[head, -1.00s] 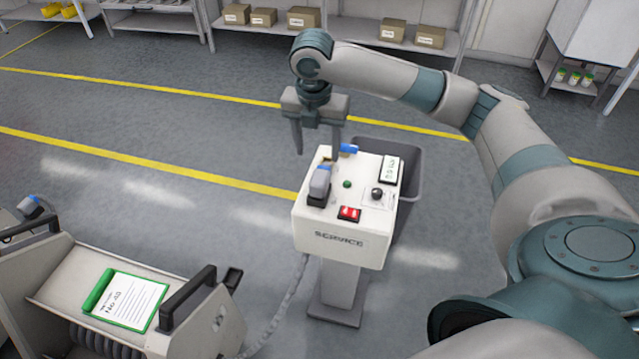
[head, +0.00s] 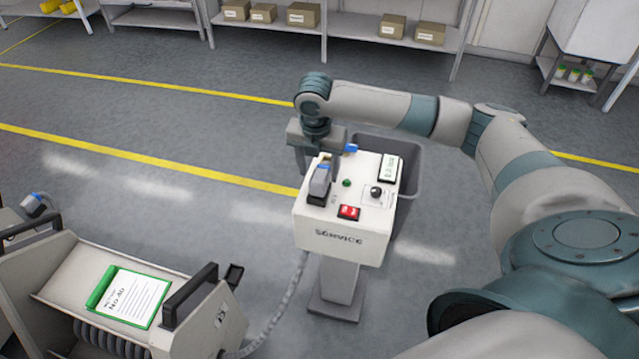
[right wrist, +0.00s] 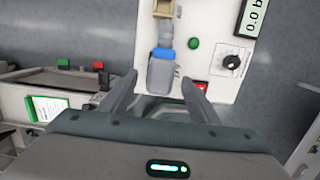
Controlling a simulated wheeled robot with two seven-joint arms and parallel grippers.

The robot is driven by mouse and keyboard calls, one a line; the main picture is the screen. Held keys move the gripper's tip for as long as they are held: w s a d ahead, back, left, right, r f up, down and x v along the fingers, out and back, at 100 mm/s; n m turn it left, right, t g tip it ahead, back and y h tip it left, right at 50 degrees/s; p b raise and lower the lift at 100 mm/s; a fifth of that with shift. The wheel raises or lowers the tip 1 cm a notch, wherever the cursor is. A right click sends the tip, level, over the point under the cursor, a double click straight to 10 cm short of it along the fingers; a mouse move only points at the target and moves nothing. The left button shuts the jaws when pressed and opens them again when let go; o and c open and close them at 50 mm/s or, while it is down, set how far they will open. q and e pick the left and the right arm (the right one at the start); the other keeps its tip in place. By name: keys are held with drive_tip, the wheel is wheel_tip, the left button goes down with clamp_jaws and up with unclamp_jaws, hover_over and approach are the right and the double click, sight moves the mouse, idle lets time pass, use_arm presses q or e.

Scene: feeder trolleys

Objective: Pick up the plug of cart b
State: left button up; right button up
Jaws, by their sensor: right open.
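A grey plug with a blue band (head: 320,183) stands on the top of the white service box (head: 340,238), at its left side. It also shows in the right wrist view (right wrist: 162,70). My right gripper (head: 318,162) is low at the far left edge of the box, its fingers partly hidden. In the right wrist view my open right gripper (right wrist: 160,84) has one finger on each side of the plug, with gaps visible. A grey cable (head: 272,322) runs from the box to the cart (head: 65,275) with a green clipboard. I cannot read which cart is b. My left gripper is out of view.
The box top carries a red switch (head: 349,212), a green button (head: 346,183), a black knob (head: 376,192) and a display (head: 389,168). A grey bin (head: 408,170) stands behind. Another grey-blue plug (head: 34,204) is at the far left. Floor beyond is clear.

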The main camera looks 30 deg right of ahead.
sight(319, 177)
wheel_tip(319, 177, down, 4)
drive_tip(key=shift+d+r+p, duration=0.15)
drive_tip(key=shift+p, duration=0.65)
drive_tip(key=shift+w+f, duration=0.15)
drive_tip(key=shift+f, duration=0.5)
drive_tip(key=shift+d, duration=0.1)
clamp_jaws()
drive_tip(key=shift+r, duration=0.1)
